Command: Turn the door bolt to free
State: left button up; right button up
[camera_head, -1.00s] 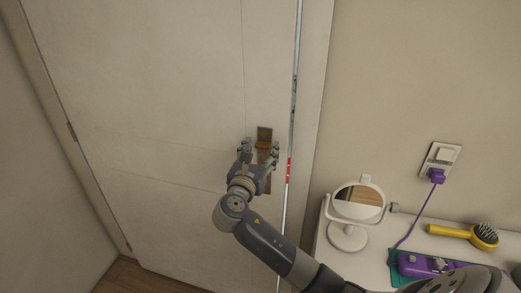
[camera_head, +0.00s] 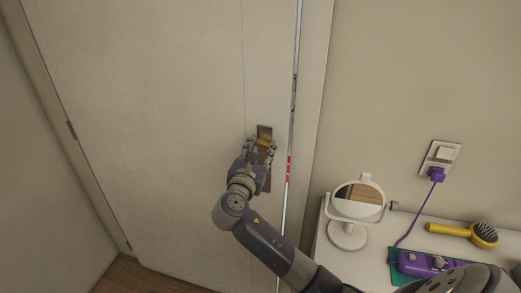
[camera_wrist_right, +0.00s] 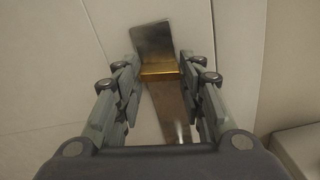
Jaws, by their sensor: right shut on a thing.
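The door bolt (camera_head: 265,141) is a gold-brown turn piece on a tall metal plate (camera_head: 265,130) near the right edge of the pale door (camera_head: 150,110). My right gripper (camera_head: 263,148) is at the plate with its fingers on both sides of the bolt. In the right wrist view the gold bolt (camera_wrist_right: 160,71) lies crosswise between the fingertips, and the grey plate (camera_wrist_right: 153,40) shows above it. The right gripper is shut on the bolt. The lower part of the plate is partly hidden by the gripper. My left gripper is not in view.
A white counter at the right holds a round mirror (camera_head: 358,200), a yellow hairbrush (camera_head: 450,230) and a purple power strip (camera_head: 422,262). My right arm passes in front of it.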

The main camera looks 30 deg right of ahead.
jog(key=m, duration=0.3)
jog(key=shift+f+m+b, duration=0.1)
jog(key=shift+m+b, duration=0.25)
jog(key=shift+m, duration=0.05)
jog(key=m+b, duration=0.1)
jog(key=m, duration=0.2)
jog(key=shift+m, duration=0.3)
jog(key=m+b, duration=0.3)
jog(key=m, duration=0.2)
jog(key=shift+f, duration=0.1)
jog(key=shift+m+b, duration=1.25)
jog(key=shift+m, duration=0.45)
jog(key=shift+r+m, duration=0.2)
jog(key=shift+m, duration=0.1)
jog(key=o, duration=1)
jog(key=shift+o, duration=0.2)
